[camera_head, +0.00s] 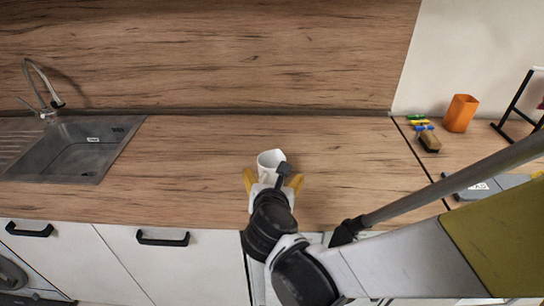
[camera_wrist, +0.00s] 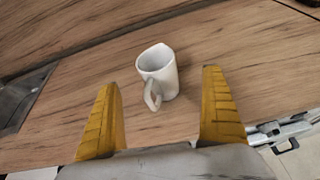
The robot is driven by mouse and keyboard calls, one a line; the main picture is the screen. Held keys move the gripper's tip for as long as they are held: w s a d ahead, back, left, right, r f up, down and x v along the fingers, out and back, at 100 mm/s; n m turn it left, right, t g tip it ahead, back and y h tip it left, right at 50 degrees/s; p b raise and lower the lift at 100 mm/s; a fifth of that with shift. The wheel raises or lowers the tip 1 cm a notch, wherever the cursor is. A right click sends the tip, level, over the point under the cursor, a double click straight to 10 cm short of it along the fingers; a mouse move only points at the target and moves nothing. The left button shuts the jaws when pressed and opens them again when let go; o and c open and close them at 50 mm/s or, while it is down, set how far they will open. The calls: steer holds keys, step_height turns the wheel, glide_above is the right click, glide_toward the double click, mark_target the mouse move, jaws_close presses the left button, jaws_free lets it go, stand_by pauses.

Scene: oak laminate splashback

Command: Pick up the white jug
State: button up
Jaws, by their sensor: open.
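The white jug (camera_head: 268,160) stands upright on the wooden counter, near its front edge. In the wrist view the jug (camera_wrist: 160,72) shows its open top, a small spout and a handle that points toward my gripper. My gripper (camera_head: 273,180) has yellow fingers and is in front of the jug, over the counter's front part. In the wrist view the gripper (camera_wrist: 160,95) is open and empty, with one finger to each side of the jug and apart from it. Part of the jug's lower body is hidden by my arm in the head view.
A sink (camera_head: 78,150) with a tap (camera_head: 42,90) is at the left. An orange cup (camera_head: 460,113), a brush (camera_head: 429,141) and a black rack (camera_head: 515,105) are at the right. The counter around the jug is clear. A wooden splashback (camera_head: 200,55) rises behind.

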mark_target(271, 169)
steer(key=shift+n, duration=0.7)
steer(key=x, duration=0.2)
steer(key=b+x, duration=0.1)
steer(key=a+x, duration=0.1)
steer(key=x, duration=0.1)
steer(key=shift+w+f+b, duration=0.3)
steer(key=shift+b, duration=0.1)
steer(key=b+x, duration=0.2)
steer(key=x, duration=0.3)
steer(key=shift+w+d+f, duration=0.1)
steer(key=shift+f, duration=0.1)
steer(key=shift+r, duration=0.1)
steer(key=shift+c, duration=0.7)
steer(key=c, duration=1.4)
